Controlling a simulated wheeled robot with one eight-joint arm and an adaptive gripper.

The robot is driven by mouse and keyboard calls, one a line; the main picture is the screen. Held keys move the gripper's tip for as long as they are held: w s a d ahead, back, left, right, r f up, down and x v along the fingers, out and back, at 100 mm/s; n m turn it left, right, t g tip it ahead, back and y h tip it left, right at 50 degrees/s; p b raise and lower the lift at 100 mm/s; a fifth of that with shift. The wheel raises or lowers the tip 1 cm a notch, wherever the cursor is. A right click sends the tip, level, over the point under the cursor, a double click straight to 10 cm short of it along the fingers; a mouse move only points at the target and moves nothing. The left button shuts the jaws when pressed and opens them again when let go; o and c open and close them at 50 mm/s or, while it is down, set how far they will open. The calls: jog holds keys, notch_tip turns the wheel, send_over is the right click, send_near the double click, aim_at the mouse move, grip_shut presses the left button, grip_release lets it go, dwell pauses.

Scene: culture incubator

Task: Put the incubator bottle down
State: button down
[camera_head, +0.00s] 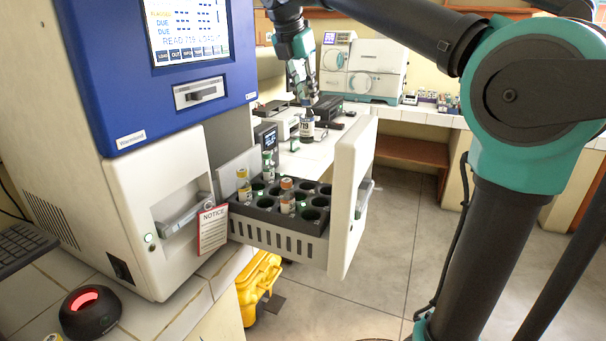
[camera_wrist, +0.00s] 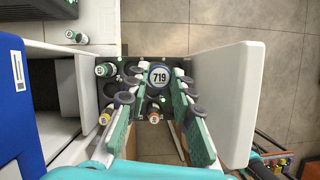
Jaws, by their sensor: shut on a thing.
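My gripper (camera_head: 303,92) is shut on a dark bottle (camera_head: 307,127) with a white label. In the wrist view its round top reads 719 (camera_wrist: 160,76), between the fingertips of my gripper (camera_wrist: 158,84). In the head view the bottle hangs upright beyond the open incubator drawer (camera_head: 350,205). The drawer holds a dark rack (camera_head: 280,238) with round wells, several of them empty. Three bottles stand in it: a yellowish one (camera_head: 243,188), a green-capped one (camera_head: 268,166) and an orange-capped one (camera_head: 287,197). The wrist view looks down over the rack; the held bottle's base is hidden there.
The blue and white incubator (camera_head: 160,190) stands at the left, with a NOTICE tag (camera_head: 212,229). The drawer's tall white front is an obstacle on the right. A counter with devices (camera_head: 380,72) is behind. A yellow case (camera_head: 258,279) lies below the drawer.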

aim_at(307, 121)
notch_tip(307, 121, down, 17)
dwell(0.5)
jog(key=shift+f, duration=0.15)
jog(key=c, duration=1.3)
grip_release()
jog(key=v, duration=1.2)
jog(key=shift+w, duration=0.1)
